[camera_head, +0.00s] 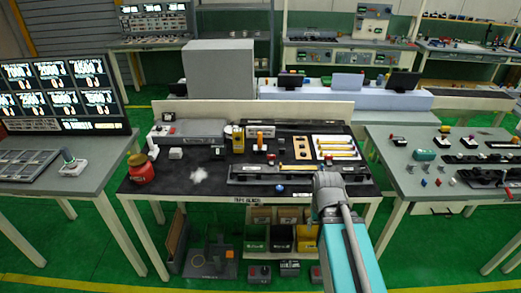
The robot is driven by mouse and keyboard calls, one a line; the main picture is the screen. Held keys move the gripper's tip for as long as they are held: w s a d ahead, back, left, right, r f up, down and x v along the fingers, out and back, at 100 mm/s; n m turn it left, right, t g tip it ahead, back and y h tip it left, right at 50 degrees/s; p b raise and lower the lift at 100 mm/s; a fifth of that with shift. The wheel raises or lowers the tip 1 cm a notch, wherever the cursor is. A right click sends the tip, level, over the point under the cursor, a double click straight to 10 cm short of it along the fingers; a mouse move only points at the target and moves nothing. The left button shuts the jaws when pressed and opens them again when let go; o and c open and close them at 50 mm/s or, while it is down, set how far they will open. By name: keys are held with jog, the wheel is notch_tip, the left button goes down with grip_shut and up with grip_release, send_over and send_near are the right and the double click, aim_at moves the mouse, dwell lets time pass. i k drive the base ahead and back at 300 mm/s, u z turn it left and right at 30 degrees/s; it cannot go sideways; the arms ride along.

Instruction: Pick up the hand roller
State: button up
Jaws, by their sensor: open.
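My arm reaches in from the bottom right, and my gripper (328,182) is at its far end, over the front right edge of the dark-topped middle bench (155,185). My wrist hides most of the fingers and the bench right behind them. No hand roller can be made out with certainty at this size. A small upright item with an orange top (260,141) stands near the middle of the bench, and a yellow and white item (238,139) stands to its left. Both are apart from my gripper, farther back and to the left.
A long dark fixture (255,175) lies along the bench's front right. A white tray with yellow strips (336,148) is behind it. A red jar (141,170) stands at the left, near a white patch (199,174). Side tables flank the bench, and bins sit below.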

aim_at(259, 148)
jog(key=k, duration=0.35)
jog(key=z, duration=0.35)
jog(key=i, duration=1.4)
jog(key=u, duration=0.45)
